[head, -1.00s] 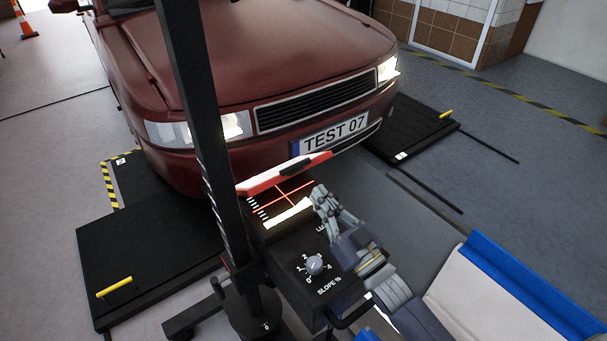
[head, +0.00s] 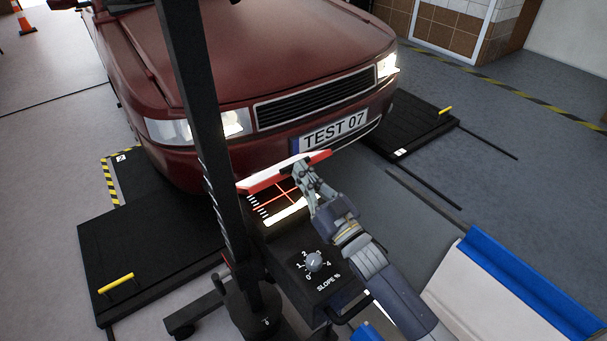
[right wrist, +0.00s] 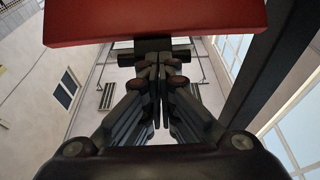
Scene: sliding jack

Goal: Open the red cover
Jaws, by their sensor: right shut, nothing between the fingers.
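The red cover (head: 262,183) stands raised at the far edge of the black tester box. Its face towards me shows red with a white strip. In the right wrist view the red cover (right wrist: 155,24) fills the top, just beyond the fingertips. My right gripper (head: 303,169) is shut and empty, its fingertips at the cover's right part; I cannot tell if they touch. The shut fingers (right wrist: 158,62) also show in the right wrist view. Beneath the cover a lit screen (head: 287,194) shows red cross lines, partly hidden by my fingers. My left gripper is not in view.
A black column (head: 188,95) stands left of the box. A slope dial (head: 313,262) sits on the box's near part. A dark red car (head: 270,60) stands close behind the cover.

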